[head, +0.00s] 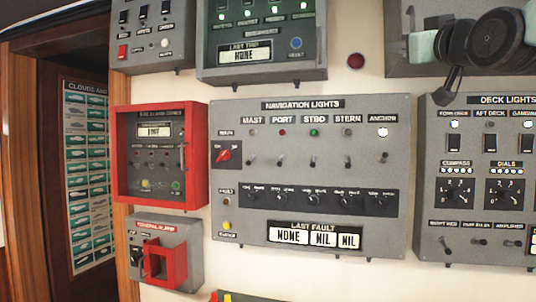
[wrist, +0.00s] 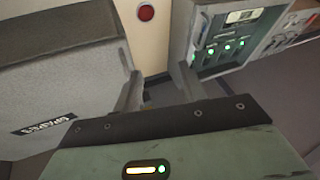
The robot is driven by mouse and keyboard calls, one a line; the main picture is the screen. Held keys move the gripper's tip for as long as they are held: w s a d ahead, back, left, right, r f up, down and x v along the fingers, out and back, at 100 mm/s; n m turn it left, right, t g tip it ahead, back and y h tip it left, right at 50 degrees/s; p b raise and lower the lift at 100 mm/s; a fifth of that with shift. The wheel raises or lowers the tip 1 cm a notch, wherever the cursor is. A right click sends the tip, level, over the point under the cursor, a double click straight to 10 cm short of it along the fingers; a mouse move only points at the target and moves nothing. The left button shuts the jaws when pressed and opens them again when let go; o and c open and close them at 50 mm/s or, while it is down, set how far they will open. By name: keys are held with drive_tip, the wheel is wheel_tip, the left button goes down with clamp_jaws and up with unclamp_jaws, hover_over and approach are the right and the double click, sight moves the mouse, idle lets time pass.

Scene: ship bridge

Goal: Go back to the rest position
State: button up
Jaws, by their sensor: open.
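My gripper (wrist: 160,78) shows in the wrist view with its two grey fingers spread apart and nothing between them. Its green housing with a small lit display fills the bottom of that view. In the head view, black rounded arm parts and a teal piece of mine show at the upper right, in front of a grey box. The fingers cannot be made out clearly there. The gripper appears clear of the panels, though its exact distance from the wall is hard to tell.
The navigation lights panel (head: 312,215) fills the wall's middle, with the deck lights panel (head: 430,235) to its right. A red-framed box (head: 118,150) and an alarm box with a red guard (head: 188,262) are left. A grey box labelled SPARES (wrist: 60,80) stands beside my gripper.

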drive_tip(key=s+a+f+n+g+y+b, duration=0.15)
drive_tip(key=a+f+g, duration=0.3)
drive_tip(key=f, duration=0.65)
drive_tip(key=s+a+f+g+p, duration=0.1)
drive_tip(key=s+a+f+g, duration=0.15)
drive_tip(key=a+f, duration=0.65)
drive_tip(key=s+a+f+n+g+y+b, duration=0.15)
drive_tip(key=f+g, duration=0.35)
drive_tip(key=f, duration=0.9)
drive_tip(key=s+f+n+g+h+b, duration=0.1)
drive_tip(key=s+f+g+h, duration=0.3)
drive_tip(key=s+f, duration=1.8)
drive_tip(key=s+g, duration=0.2)
drive_tip(key=g, duration=0.3)
drive_tip(key=shift+s+d+f+g, duration=0.3)
drive_tip(key=shift+s+f+g, duration=0.05)
drive_tip(key=shift+g, duration=0.05)
